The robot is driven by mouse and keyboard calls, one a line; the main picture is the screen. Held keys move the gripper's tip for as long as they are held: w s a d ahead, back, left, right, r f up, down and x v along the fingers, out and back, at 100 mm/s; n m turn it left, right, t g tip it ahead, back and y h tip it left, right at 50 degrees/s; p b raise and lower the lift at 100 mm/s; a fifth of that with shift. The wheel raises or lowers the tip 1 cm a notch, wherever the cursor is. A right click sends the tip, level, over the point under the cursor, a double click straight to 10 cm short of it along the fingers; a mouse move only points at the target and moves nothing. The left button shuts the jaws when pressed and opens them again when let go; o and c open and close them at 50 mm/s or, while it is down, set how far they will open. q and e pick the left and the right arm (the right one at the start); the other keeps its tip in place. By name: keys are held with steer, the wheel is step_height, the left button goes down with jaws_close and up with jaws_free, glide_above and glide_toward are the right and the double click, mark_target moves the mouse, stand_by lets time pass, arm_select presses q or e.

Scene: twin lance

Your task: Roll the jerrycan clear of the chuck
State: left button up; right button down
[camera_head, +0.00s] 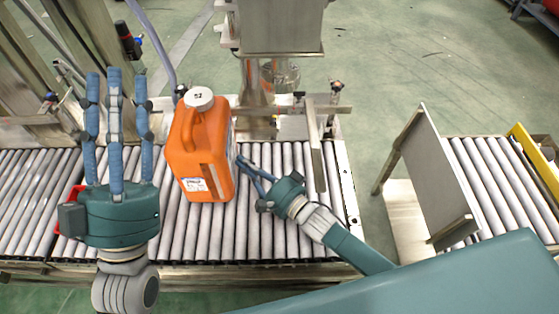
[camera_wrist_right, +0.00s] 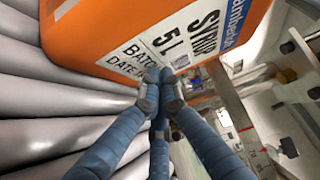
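An orange jerrycan (camera_head: 202,150) with a white cap stands upright on the roller conveyor (camera_head: 262,225). In the right wrist view its labelled side (camera_wrist_right: 150,35) fills the top. My right gripper (camera_head: 240,162) is at its right side, fingers drawn together and tips at or against the label; contact is unclear. In the right wrist view the fingertips (camera_wrist_right: 160,85) meet with nothing between them. My left gripper (camera_head: 115,85) is left of the jerrycan, its fingers spread, straight and empty. A steel machine head (camera_head: 281,25) hangs behind and right of the jerrycan; I cannot make out which part is the chuck.
A red object (camera_head: 75,198) lies partly hidden behind my left gripper. A metal guide plate (camera_head: 316,145) stands over the rollers to the right. Farther right are an upright grey panel (camera_head: 432,170) and another roller section (camera_head: 500,175). Rollers left of the jerrycan are mostly free.

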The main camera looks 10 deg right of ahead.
steer(key=shift+a, duration=0.15)
stand_by(0.3)
steer(key=shift+v, duration=6)
